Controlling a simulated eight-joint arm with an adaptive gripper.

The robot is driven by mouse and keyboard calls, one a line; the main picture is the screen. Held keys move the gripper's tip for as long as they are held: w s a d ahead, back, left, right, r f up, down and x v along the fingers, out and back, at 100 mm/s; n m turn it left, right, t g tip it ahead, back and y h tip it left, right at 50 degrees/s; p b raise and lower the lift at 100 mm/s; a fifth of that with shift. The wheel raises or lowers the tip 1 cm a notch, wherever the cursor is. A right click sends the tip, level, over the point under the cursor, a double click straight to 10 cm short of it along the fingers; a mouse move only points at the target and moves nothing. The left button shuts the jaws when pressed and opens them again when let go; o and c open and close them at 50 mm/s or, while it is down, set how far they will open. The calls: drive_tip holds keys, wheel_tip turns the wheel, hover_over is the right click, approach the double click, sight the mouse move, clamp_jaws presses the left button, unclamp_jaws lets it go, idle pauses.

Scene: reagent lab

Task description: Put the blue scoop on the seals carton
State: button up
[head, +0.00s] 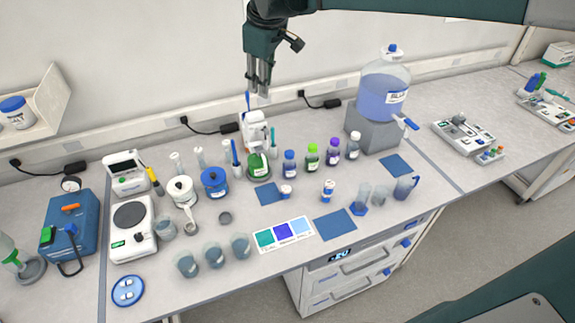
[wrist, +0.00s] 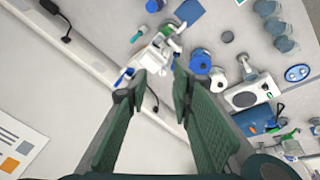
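My gripper (head: 258,93) hangs high near the back wall, pointing down, above a white holder (head: 256,132). In the wrist view its two fingers (wrist: 154,88) are spread apart, with nothing held between them. A slim blue item that looks like the blue scoop (head: 247,101) stands upright at the holder, just below and left of the fingers. In the wrist view a blue end (wrist: 125,74) shows close to the left fingertip, apart from the grip. A white and green box (head: 558,55) at the far right back may be the seals carton; its label is too small to read.
Bottles with coloured caps (head: 312,156) stand right of the holder, a blue-lidded jar (head: 215,182) to its left. A large blue-liquid carboy (head: 385,88) stands on a grey block at right. Cups (head: 214,256) line the front.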

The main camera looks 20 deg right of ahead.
drive_tip(key=s+f+m+t, duration=0.1)
drive_tip(key=s+f, duration=0.3)
drive_tip(key=s, duration=0.5)
drive_tip(key=s+f+m+t, duration=0.1)
drive_tip(key=s+f+m, duration=0.3)
drive_tip(key=s, duration=0.5)
drive_tip(key=s+a+f+m+t, duration=0.1)
drive_tip(key=s+f+m, duration=0.2)
drive_tip(key=s, duration=0.7)
wheel_tip(320, 180, down, 2)
drive_tip(key=shift+s, duration=0.1)
wheel_tip(320, 180, down, 12)
drive_tip(key=b, duration=1.1)
drive_tip(key=shift+r+b, duration=0.15)
drive_tip(key=shift+b, duration=0.25)
